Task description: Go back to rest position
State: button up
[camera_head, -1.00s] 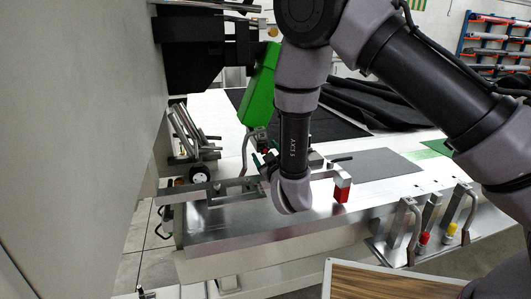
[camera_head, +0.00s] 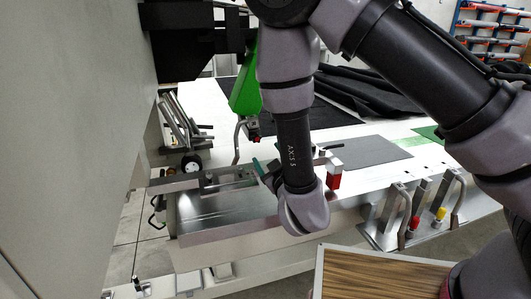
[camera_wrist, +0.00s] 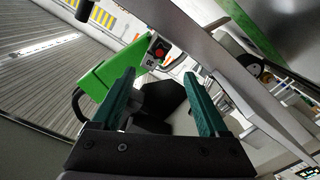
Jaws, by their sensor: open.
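My gripper shows in the wrist view (camera_wrist: 160,100) with its two green fingers spread apart and nothing between them. In the head view my gripper (camera_head: 262,170) is partly hidden behind my own wrist, above the near edge of the welder table. The green welding head (camera_head: 245,88) hangs just beyond it; it also shows in the wrist view (camera_wrist: 105,70), to the left of the fingers. A metal clamp bar with a red end block (camera_head: 334,178) stands to the right of my wrist.
The welder table (camera_head: 390,190) holds a grey sheet (camera_head: 370,151) and dark cloth (camera_head: 375,92). Toggle clamps with red and yellow tips (camera_head: 440,214) line its front edge. A wood-grain panel (camera_head: 375,275) is at the front. A large grey wall (camera_head: 60,130) fills the left.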

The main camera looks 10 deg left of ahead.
jog(key=w+d+r+m+g+h, duration=0.2)
jog(key=w+d+r+m+h, duration=0.4)
jog(key=w+d+r+m, duration=0.65)
jog(key=s+d+r+m+g, duration=0.1)
jog(key=d+r+g, duration=0.2)
jog(key=d+r, duration=0.75)
jog(key=s+d+r+m+g, duration=0.1)
jog(key=s+d+r, duration=0.1)
jog(key=s+d, duration=0.6)
jog(key=s+d+r+m+g+h, duration=0.1)
jog(key=s+d+r+m+g, duration=0.1)
jog(key=s+d, duration=0.7)
jog(key=s+r, duration=0.1)
jog(key=s, duration=0.1)
jog(key=shift+s+h, duration=0.3)
jog(key=shift+s, duration=0.1)
